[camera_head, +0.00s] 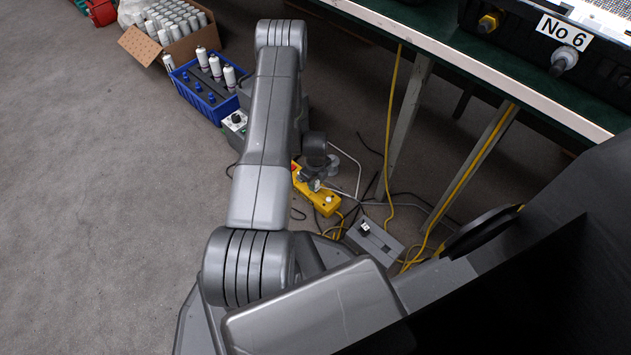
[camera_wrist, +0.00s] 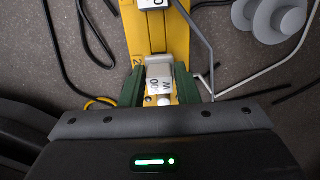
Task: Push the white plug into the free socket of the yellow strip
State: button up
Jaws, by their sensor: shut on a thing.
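In the wrist view the yellow strip (camera_wrist: 180,30) runs down the middle of the picture. The white plug (camera_wrist: 158,80), with dark lettering on it, sits between the two green fingers of my gripper (camera_wrist: 159,72), which is shut on it. The plug is over the strip; whether it touches a socket cannot be told, as the plug and fingers hide the strip beneath. In the head view the yellow strip (camera_head: 325,202) lies on the floor, partly hidden by my arm. My gripper (camera_head: 312,181) is near its middle, with the plug hard to make out.
Another white lettered piece (camera_wrist: 152,3) is on the strip at the wrist view's top edge. Black, grey and yellow cables lie around. A grey box (camera_head: 375,240) is right of the strip, a blue crate (camera_head: 208,108) beyond, and a table (camera_head: 480,70) overhangs at right.

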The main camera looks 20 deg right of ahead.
jog(key=shift+f+b, duration=0.45)
jog(key=shift+f, duration=0.4)
jog(key=o, duration=1)
jog(key=shift+o, duration=0.2)
jog(key=shift+r, duration=0.1)
jog(key=shift+r+p, duration=1.65)
jog(key=shift+r, duration=1.75)
jog(key=shift+f+b, duration=1.7)
jog(key=shift+f, duration=1.9)
jog(key=shift+s+r, duration=0.1)
